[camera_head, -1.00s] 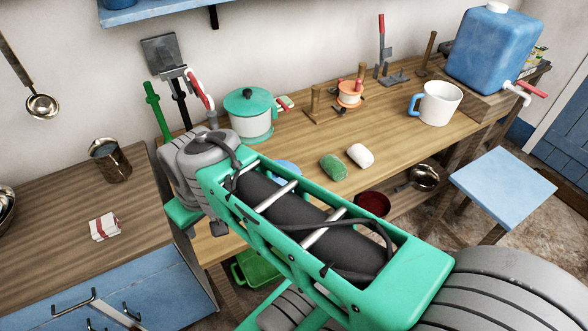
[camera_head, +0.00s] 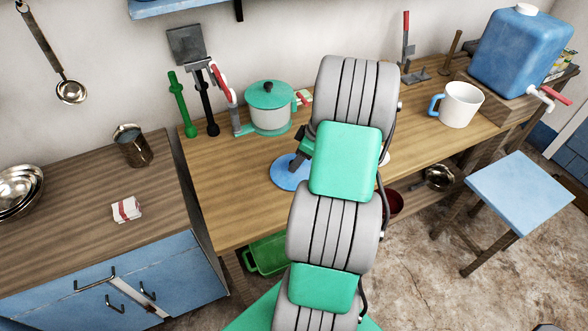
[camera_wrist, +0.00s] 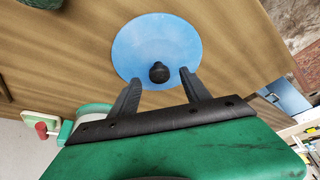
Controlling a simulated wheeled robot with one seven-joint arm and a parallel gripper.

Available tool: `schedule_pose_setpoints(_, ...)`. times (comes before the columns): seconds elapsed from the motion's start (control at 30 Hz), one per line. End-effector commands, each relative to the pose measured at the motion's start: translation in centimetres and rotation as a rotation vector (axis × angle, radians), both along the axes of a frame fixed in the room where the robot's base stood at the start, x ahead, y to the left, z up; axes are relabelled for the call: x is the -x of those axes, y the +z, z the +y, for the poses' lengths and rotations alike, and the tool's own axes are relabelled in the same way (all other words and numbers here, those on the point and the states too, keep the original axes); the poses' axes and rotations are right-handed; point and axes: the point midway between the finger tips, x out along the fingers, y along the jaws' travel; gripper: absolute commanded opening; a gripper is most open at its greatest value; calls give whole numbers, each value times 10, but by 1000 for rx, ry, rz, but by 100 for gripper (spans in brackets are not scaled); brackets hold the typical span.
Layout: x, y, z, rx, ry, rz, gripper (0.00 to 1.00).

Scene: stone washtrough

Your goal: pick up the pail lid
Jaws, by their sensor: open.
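The pail lid (camera_wrist: 157,46) is a flat blue disc with a black knob (camera_wrist: 159,72) in its middle. It lies on the wooden bench top. In the head view the lid (camera_head: 288,172) shows left of my arm, partly hidden by it. My gripper (camera_wrist: 157,78) is open in the wrist view. Its two dark fingers reach over the lid's near edge, one on each side of the knob, with gaps between fingers and knob. Whether the fingertips are at the knob's height I cannot tell.
A green-lidded pot (camera_head: 269,113) stands behind the lid, near hand tools at the wall. A white mug (camera_head: 458,104) and blue water container (camera_head: 521,50) are at the right. A blue stool (camera_head: 520,192) stands in front. Bench around the lid's left is clear.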

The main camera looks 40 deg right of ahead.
Motion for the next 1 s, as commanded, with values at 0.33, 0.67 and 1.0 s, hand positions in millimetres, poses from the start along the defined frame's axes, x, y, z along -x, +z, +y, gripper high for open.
schedule_pose_setpoints(0.33, -6, -16, 3, 2, -2, 0, 54)
schedule_pose_setpoints(0.67, -6, -15, 3, 1, -1, 1, 27)
schedule_pose_setpoints(1.0, -6, -15, 3, 1, -1, 1, 0)
